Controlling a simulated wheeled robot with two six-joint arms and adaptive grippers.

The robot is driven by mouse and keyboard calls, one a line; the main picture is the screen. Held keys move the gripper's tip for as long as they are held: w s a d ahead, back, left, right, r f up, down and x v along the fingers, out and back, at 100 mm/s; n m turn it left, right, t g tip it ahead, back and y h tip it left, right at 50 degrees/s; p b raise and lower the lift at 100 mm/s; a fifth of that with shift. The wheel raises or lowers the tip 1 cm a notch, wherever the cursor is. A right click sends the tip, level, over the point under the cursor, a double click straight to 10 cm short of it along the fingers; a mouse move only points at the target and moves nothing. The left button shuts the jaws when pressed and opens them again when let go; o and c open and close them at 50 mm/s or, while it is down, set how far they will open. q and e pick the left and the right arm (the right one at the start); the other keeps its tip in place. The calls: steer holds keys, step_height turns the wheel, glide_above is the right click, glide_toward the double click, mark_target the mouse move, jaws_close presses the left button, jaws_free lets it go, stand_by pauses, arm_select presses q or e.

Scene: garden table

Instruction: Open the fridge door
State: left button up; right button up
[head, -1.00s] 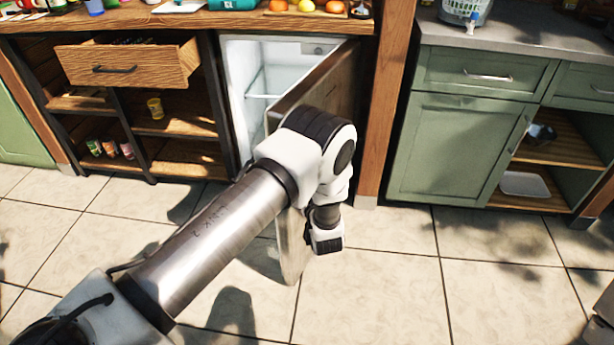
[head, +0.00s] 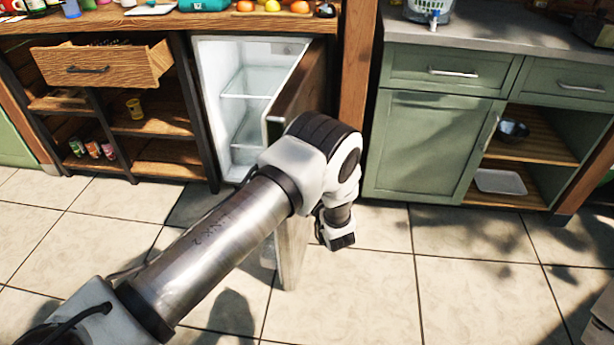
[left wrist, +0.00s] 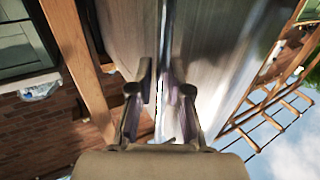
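The fridge (head: 238,50) stands under the wooden counter with its white interior and glass shelves showing. My left arm crosses in front and hides much of the door; the left gripper's fingertips are hidden in the head view. In the left wrist view, the two fingers (left wrist: 167,95) are parted on either side of a thin upright bar (left wrist: 166,40), apparently the door handle, against the blurred door face. I cannot tell whether they grip it. My right gripper is not in view.
An open wooden drawer (head: 100,66) juts out left of the fridge above shelves. A wooden post (head: 357,90) and green cabinets (head: 430,145) stand to the right. The tiled floor (head: 420,280) in front is clear.

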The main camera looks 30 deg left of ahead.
arm_select(q)
steer(key=shift+o, duration=0.5)
steer(key=shift+f, duration=0.1)
steer(key=shift+s, duration=0.1)
steer(key=v, duration=0.7)
steer(key=shift+d, duration=0.15)
